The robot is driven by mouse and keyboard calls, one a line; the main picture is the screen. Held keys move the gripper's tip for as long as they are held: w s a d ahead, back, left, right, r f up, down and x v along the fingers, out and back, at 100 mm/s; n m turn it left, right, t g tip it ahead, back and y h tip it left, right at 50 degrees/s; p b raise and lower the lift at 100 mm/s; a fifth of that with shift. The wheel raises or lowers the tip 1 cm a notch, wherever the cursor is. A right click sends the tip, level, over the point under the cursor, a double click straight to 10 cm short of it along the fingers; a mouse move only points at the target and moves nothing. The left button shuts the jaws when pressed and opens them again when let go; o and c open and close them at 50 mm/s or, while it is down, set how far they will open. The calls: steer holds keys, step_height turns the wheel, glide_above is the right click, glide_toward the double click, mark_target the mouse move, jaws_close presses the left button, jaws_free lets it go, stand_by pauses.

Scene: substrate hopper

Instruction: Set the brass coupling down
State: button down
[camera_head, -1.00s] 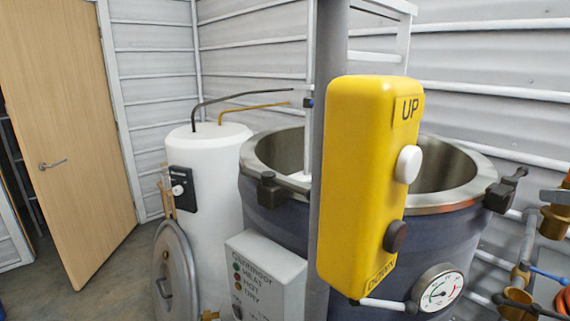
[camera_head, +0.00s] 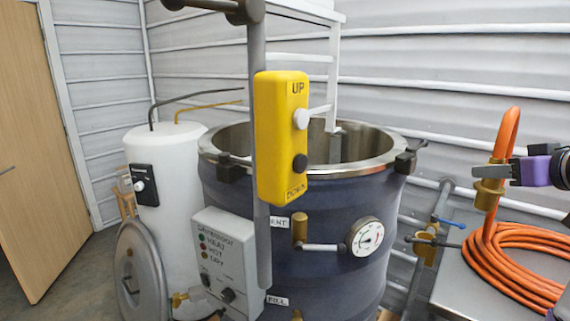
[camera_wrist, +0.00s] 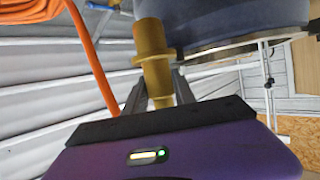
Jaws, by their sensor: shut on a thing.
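The brass coupling (camera_head: 489,186) is a short collared brass fitting on the end of an orange hose (camera_head: 507,135). My gripper (camera_head: 498,171) is at the right of the head view, shut on the coupling and holding it above the hose coil. In the wrist view the coupling (camera_wrist: 152,45) stands between my gripper's fingers (camera_wrist: 160,90), its collar beyond the fingertips. The hose (camera_wrist: 88,50) shows to its left there. The coupling's inner end is partly hidden by the gripper body.
A grey steel table (camera_head: 452,285) at the right bears the coiled orange hose (camera_head: 520,262). A dark blue hopper (camera_head: 335,225) with a steel rim stands left of it, with a gauge (camera_head: 366,236) and a brass valve (camera_head: 425,248) nearby. A yellow pendant (camera_head: 281,135) hangs in front.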

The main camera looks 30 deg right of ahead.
steer(key=r, duration=0.2)
steer(key=d+r, duration=0.1)
steer(key=shift+w+d, duration=0.1)
steer(key=shift+w, duration=0.25)
steer(key=w+a+f, duration=0.2)
steer(key=w+f, duration=0.6)
steer(key=w+a+f+n+y, duration=0.1)
steer(key=w+a+f, duration=0.2)
steer(key=a+f, duration=0.45)
steer(key=w+a+f, duration=0.3)
steer(key=a+f, duration=0.1)
steer(key=f, duration=0.7)
steer(key=s+a+f+n+y, duration=0.1)
steer(key=s+a+f, duration=0.4)
steer(key=a+f, duration=0.8)
steer(key=s+a+f+n+t+y, duration=0.1)
steer(key=s+a+f, duration=0.4)
steer(key=a+f, duration=0.8)
steer(key=a+n+y, duration=0.1)
steer(key=a+y, duration=0.1)
steer(key=a, duration=0.2)
steer(key=shift+a+f, duration=0.35)
steer(key=shift+a, duration=0.05)
